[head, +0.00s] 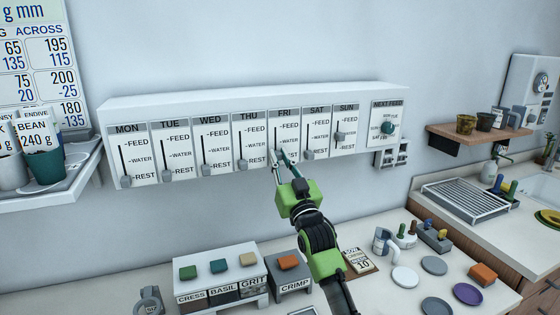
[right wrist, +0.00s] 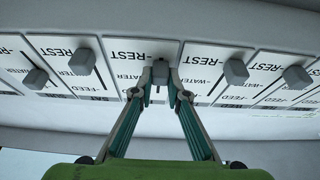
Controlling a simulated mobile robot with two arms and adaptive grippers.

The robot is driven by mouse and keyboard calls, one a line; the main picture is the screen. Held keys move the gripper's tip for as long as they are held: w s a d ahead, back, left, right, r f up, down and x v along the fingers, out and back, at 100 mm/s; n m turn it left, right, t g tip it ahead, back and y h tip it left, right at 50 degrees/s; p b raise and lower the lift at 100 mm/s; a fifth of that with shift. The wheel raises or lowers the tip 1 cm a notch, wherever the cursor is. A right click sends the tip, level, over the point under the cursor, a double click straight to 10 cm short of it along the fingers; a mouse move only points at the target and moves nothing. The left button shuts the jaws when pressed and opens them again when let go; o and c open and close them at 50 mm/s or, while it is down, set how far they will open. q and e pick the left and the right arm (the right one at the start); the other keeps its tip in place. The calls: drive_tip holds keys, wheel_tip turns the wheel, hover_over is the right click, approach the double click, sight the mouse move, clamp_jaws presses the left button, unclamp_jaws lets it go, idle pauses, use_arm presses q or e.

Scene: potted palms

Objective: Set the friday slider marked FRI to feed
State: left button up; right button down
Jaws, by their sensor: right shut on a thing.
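The white wall panel carries a row of day sliders, each labelled FEED, WATER and REST from top to bottom. The FRI slider plate (head: 285,120) is right of the THU one. My right gripper (head: 279,157) reaches up to the low end of the FRI slot and hides the knob in the head view. In the right wrist view, which is upside down, the grey FRI knob (right wrist: 160,72) sits near REST between the fingertips of my right gripper (right wrist: 160,94), which is shut on it. My left gripper is not in view.
The THU knob (head: 243,164) and SAT knob (head: 309,154) stand close on either side, both at REST. The SUN knob (head: 340,136) is near WATER. A next-feed dial (head: 387,128) is at the panel's right end. Seed boxes (head: 222,279) stand on the counter below.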

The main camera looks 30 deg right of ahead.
wheel_tip(320, 180, up, 8)
drive_tip(key=p, duration=0.4)
drive_tip(key=shift+r+p, duration=0.15)
drive_tip(key=shift+p, duration=0.25)
drive_tip(key=shift+s+r, duration=0.1)
drive_tip(key=c, duration=2)
unclamp_jaws()
drive_tip(key=shift+o, duration=0.2)
drive_tip(key=shift+f, duration=0.2)
drive_tip(key=shift+s+f, duration=0.15)
drive_tip(key=shift+s, duration=0.05)
drive_tip(key=v, duration=1.1)
drive_tip(key=shift+s, duration=0.15)
drive_tip(key=shift+a, duration=0.15)
